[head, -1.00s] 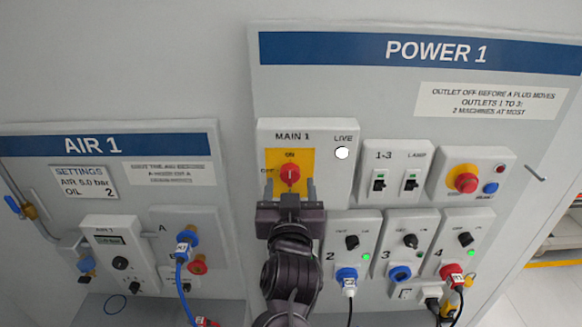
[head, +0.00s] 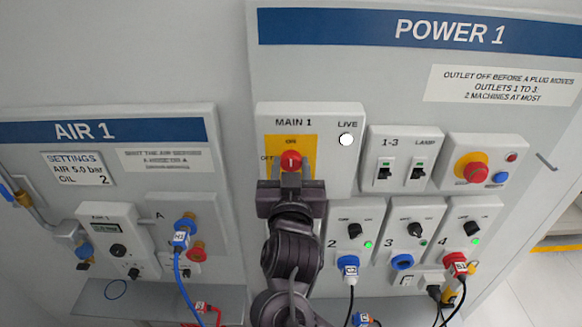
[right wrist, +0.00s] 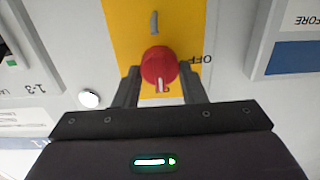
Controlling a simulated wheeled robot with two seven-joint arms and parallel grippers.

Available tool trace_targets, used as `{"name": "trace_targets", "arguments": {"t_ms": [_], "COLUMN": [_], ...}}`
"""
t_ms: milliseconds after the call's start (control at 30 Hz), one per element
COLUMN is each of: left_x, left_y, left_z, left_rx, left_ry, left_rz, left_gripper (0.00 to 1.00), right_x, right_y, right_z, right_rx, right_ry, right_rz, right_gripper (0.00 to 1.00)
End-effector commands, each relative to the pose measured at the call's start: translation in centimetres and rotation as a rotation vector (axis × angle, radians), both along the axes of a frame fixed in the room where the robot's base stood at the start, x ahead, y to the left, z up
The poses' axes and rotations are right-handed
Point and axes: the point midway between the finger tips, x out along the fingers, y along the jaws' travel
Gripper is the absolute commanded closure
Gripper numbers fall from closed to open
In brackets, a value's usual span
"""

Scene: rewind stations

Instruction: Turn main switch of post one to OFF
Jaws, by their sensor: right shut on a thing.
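The main switch is a red round knob (head: 291,161) on a yellow plate (head: 273,145) of the MAIN 1 box, on the POWER 1 panel. Its white mark stands upright, in line with the ON label above it; OFF is at the left. My right gripper (head: 292,166) comes from below, its fingers on either side of the knob. In the right wrist view, turned upside down, the knob (right wrist: 159,65) sits between the fingertips (right wrist: 161,77), its white mark pointing down and OFF to the right. The right gripper is shut on the knob. My left gripper is out of view.
The white LIVE lamp (head: 346,139) is right of the knob. Further right are the 1-3 and LAMP switches (head: 401,172) and a red emergency button (head: 473,170). Outlets with plugs and cables (head: 350,268) lie below right. The AIR 1 panel (head: 120,128) is at left.

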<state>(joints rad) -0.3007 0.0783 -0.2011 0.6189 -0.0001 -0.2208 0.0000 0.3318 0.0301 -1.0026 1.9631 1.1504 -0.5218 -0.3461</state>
Motion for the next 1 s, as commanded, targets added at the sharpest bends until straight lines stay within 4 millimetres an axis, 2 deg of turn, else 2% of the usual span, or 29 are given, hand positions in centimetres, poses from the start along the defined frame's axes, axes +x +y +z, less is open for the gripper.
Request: {"name": "trace_targets", "arguments": {"t_ms": [167,467,1000], "left_x": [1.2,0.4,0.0], "left_y": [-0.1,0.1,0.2], "left_z": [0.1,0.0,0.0], "left_rx": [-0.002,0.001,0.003], "left_ry": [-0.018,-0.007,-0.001], "left_rz": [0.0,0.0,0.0], "left_gripper": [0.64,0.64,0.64], "right_x": [0.0,0.0,0.0], "right_y": [0.0,0.0,0.2], "right_z": [0.0,0.0,-0.1], "right_rx": [-0.015,-0.151,-0.649], "right_ry": [0.001,0.002,0.001], "right_rz": [-0.001,-0.001,-0.001], "right_gripper": [0.86,0.86,0.86]}}
